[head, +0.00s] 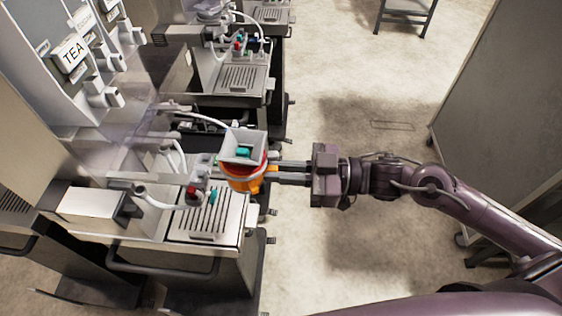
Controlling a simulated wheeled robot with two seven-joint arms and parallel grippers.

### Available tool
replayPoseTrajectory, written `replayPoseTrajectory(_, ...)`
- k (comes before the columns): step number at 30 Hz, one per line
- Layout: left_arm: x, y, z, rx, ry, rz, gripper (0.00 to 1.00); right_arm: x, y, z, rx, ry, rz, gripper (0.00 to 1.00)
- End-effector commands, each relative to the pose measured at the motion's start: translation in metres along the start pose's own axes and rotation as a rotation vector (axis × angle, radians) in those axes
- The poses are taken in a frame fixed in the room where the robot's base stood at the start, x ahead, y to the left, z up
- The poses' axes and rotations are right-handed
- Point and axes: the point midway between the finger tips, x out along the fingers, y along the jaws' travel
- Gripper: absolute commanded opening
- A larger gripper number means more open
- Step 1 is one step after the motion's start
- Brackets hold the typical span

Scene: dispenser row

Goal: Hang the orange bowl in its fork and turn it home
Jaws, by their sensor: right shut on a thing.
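The orange bowl (245,184) is near the middle of the head view, at the right edge of the near dispenser's counter. A grey square open-topped box (242,140) with a teal piece in it covers the bowl's top from here; I cannot tell whether the two touch. My right gripper (274,173) reaches in from the right and is shut on the bowl's right side, at an orange handle-like part. I cannot make out the fork, or whether the bowl bears on it. My left gripper is not in view.
A slotted drip tray (212,214) lies just below and left of the bowl, beside small red and teal parts. White hoses (155,202) curve over the counter. A dispenser panel marked TEA (73,55) stands upper left. Open floor (345,115) lies to the right.

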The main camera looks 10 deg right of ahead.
Motion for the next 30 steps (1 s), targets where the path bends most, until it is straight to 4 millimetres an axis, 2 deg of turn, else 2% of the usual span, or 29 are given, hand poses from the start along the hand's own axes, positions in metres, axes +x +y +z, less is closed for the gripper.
replayPoseTrajectory(5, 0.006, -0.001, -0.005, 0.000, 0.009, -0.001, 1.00, 0.009, 0.000, 0.001, -0.001, 0.006, -0.005, 0.00)
replayPoseTrajectory(12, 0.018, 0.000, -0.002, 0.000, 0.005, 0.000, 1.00, 0.032, -0.001, 0.001, -0.004, 0.006, -0.006, 0.00)
replayPoseTrajectory(21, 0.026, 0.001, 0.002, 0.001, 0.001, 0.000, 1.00, 0.062, -0.001, 0.000, -0.003, 0.006, -0.005, 0.00)
replayPoseTrajectory(30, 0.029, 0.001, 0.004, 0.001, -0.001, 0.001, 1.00, 0.084, 0.000, 0.000, -0.001, 0.004, -0.003, 0.00)
